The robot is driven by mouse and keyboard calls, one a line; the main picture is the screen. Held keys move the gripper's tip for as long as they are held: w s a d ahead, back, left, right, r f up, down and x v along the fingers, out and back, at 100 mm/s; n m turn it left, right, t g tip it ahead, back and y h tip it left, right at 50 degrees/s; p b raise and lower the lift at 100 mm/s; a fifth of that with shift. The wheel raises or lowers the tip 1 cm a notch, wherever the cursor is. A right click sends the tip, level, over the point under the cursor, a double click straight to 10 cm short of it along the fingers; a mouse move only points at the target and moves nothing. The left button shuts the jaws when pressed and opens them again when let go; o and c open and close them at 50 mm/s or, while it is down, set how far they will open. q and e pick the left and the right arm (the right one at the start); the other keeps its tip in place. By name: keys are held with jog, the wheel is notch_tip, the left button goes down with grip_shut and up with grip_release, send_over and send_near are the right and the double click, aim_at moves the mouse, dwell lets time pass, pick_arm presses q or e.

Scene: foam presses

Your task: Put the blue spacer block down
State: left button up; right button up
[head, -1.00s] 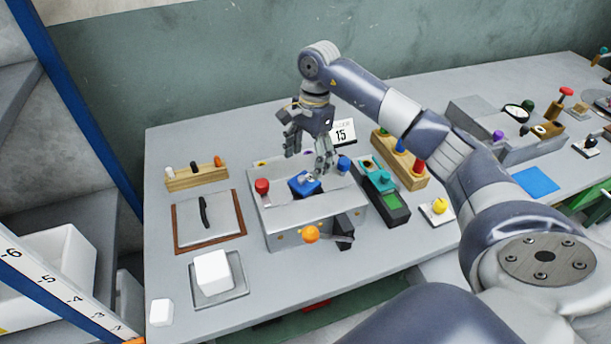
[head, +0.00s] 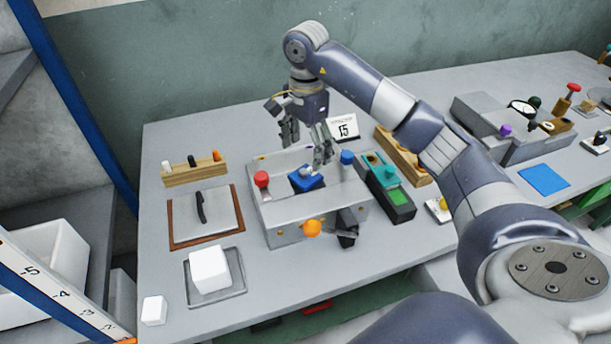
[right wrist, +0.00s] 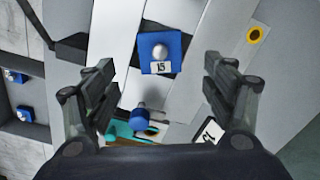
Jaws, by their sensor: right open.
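The blue spacer block (head: 306,182) sits on the grey press (head: 285,219), between the red knob and the blue knob. In the right wrist view the block (right wrist: 174,44) shows a round silver knob and a label reading 15. My right gripper (head: 305,150) is above and behind the block in the head view, fingers pointing down. Its fingers are spread wide in the right wrist view (right wrist: 160,92), with nothing between them, and the block lies apart from them. My left gripper is not in view.
The press has a red knob (head: 261,180), a blue knob (head: 347,158) and an orange ball handle (head: 312,228) at its front. A green device (head: 389,194) stands close on the right. A white foam block (head: 209,270) sits on a tray at front left.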

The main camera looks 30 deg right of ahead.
aim_at(305, 169)
jog(key=shift+f, duration=0.8)
jog(key=shift+f+p, duration=0.45)
jog(key=shift+f, duration=0.05)
notch_tip(305, 169, down, 3)
jog(key=shift+a+f+p, duration=0.1)
jog(key=shift+p, duration=0.7)
jog(key=shift+f, duration=0.65)
jog(key=c, duration=1.3)
jog(key=shift+c, duration=0.2)
jog(key=shift+r, duration=0.1)
